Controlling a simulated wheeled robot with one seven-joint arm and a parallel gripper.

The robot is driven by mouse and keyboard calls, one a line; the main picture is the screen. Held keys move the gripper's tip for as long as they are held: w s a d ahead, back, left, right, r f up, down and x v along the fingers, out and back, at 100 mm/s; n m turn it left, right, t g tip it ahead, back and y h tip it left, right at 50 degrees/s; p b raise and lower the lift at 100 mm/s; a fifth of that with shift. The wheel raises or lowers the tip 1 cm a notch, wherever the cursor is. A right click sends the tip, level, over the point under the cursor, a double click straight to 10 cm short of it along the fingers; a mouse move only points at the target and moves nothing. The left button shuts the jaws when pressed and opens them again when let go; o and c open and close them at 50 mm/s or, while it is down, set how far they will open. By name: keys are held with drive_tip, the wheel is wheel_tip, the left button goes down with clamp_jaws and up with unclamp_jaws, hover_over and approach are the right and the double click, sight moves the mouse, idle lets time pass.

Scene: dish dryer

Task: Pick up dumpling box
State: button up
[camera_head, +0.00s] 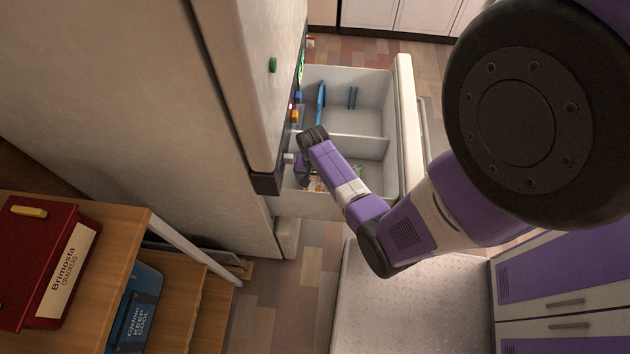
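My gripper (303,178) reaches down into the near compartment of an open white drawer (404,125) at the bottom of the fridge. It is small, dark and partly covered by my own purple arm, so its fingers cannot be made out. Small patches of orange and other colours (317,185) show on the compartment floor beside the gripper. I cannot tell whether they belong to the dumpling box. No box can be clearly recognised as the dumpling box.
The drawer's far compartment holds blue items (320,103). The fridge body (240,80) stands close on the left. A wooden shelf (130,225) with a red crackers box (48,265) and a blue box (134,310) is at lower left. Floor shows below the drawer.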

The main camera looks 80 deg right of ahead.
drive_tip(key=c, duration=1.4)
drive_tip(key=shift+c, duration=0.5)
drive_tip(key=shift+r, duration=0.15)
